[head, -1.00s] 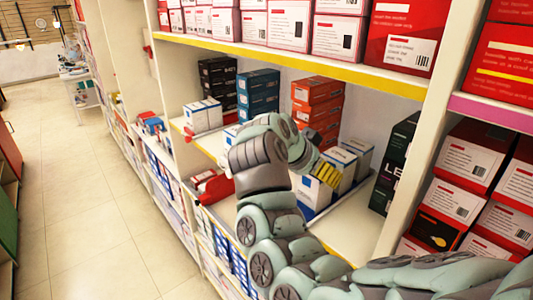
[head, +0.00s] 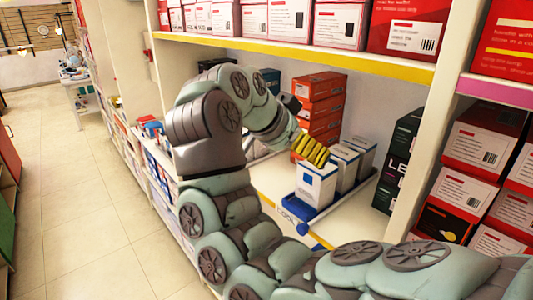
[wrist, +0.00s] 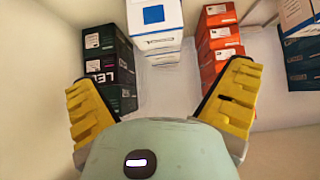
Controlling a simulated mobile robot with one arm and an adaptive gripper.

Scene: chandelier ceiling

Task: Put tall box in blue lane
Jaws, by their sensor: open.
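White tall boxes with blue print stand in a row on the middle shelf. The front one (head: 317,187) stands at the front of a blue lane (head: 320,214), with others (head: 344,166) behind it. A white box with a blue square (wrist: 155,17) is at the top middle of the wrist view. My gripper (head: 311,150), with ridged yellow fingers, is just above the front white box in the head view. In the wrist view my gripper (wrist: 162,82) is open, with nothing held between its fingers. My arm hides the shelf's left part.
Orange boxes (head: 319,100) are stacked left of the white boxes; dark boxes (head: 402,155) are stacked to the right. A yellow-edged shelf (head: 375,66) with red and white boxes is overhead. An upright panel (head: 428,110) borders the bay. The aisle floor (head: 75,200) is clear.

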